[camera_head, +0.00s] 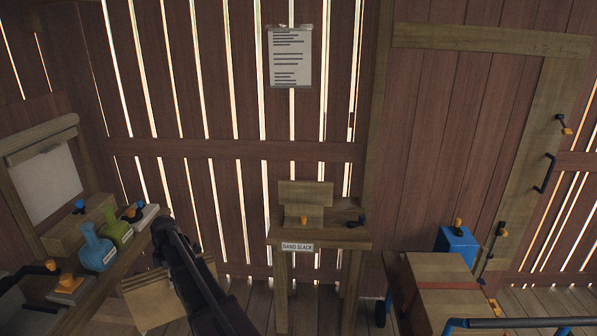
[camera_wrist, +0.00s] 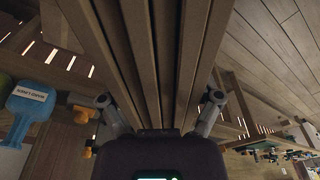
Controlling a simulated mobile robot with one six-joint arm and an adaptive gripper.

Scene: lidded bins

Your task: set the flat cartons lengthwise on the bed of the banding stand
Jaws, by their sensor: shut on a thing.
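My gripper (camera_wrist: 158,105) is shut on the flat cartons (camera_wrist: 160,60), a bundle of several long brown slabs side by side between its two fingers in the wrist view. In the head view, a brown layered bundle (camera_head: 145,299) that looks like these cartons shows low at left, partly behind my dark arm; the fingers cannot be made out there. The banding stand (camera_head: 283,300), a wooden stand labelled "BAND SLACK", is against the back wall, right of and apart from the bundle. An upright board and an orange knob show at its top; much of its bed is hard to make out.
A strapped brown box (camera_head: 445,310) and a blue box (camera_head: 456,245) are at right, near blue rails. Floor shows between the stand and the right-hand boxes.

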